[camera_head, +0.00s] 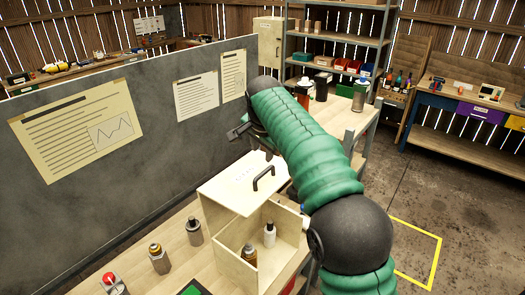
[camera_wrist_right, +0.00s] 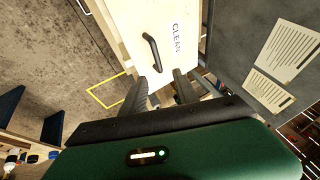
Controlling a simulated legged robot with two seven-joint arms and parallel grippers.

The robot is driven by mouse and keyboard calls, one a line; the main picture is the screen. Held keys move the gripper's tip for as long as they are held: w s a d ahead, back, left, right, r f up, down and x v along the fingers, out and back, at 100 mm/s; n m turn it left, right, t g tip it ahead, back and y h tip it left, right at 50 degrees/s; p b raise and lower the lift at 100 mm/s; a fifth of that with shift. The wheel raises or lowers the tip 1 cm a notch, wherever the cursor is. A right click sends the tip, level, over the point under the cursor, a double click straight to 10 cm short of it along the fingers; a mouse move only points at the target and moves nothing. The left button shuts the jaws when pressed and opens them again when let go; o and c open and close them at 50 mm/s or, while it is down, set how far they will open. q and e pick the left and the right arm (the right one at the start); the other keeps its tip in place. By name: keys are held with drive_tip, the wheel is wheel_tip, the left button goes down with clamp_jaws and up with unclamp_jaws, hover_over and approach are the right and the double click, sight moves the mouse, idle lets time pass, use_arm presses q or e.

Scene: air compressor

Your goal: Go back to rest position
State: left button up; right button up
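A light wooden box (camera_head: 283,255) stands on the workbench, its inside visible from above. A white bottle (camera_head: 269,234) and a bottle with a brown top (camera_head: 249,256) are inside. Its lid (camera_head: 225,189), with a dark handle (camera_head: 263,178), sits at the far side of the opening; I cannot tell how it is supported. In the right wrist view the lid (camera_wrist_right: 192,22) reads "CLEAN". My right gripper (camera_head: 240,131) is beyond the lid, partly hidden by my arm. Its fingers (camera_wrist_right: 161,90) are apart with nothing between them, clear of the handle. My left gripper is not in view.
Several small bottles, including one with an orange-brown top (camera_head: 159,258), stand left of the box. A grey partition (camera_head: 150,165) with posted papers runs behind the bench. Shelves (camera_head: 340,38) and another workbench (camera_head: 465,105) stand farther back. Floor at the right is open.

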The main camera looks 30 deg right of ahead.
drive_tip(key=shift+d, duration=0.1)
drive_tip(key=s+a+f+n+g+y, duration=0.1)
drive_tip(key=s+a+f+n, duration=0.3)
drive_tip(key=f, duration=0.3)
drive_tip(key=s+a+f+n+y, duration=0.1)
drive_tip(key=s+a+f+n, duration=0.3)
drive_tip(key=f, duration=0.3)
drive_tip(key=s+a+f+n+g, duration=0.1)
drive_tip(key=s+a+f+n, duration=0.2)
drive_tip(key=s+f, duration=0.55)
drive_tip(key=s+a+f+n+g, duration=0.1)
drive_tip(key=s+a+f+n, duration=0.3)
drive_tip(key=s, duration=0.8)
drive_tip(key=s+b+x, duration=0.2)
drive_tip(key=b+x, duration=0.9)
drive_tip(key=x, duration=0.1)
drive_tip(key=shift+w+a+f+m+y+b, duration=0.2)
drive_tip(key=shift+a+m+y+b, duration=0.1)
drive_tip(key=shift+m+y+b, duration=0.1)
drive_tip(key=shift+w+d, duration=0.1)
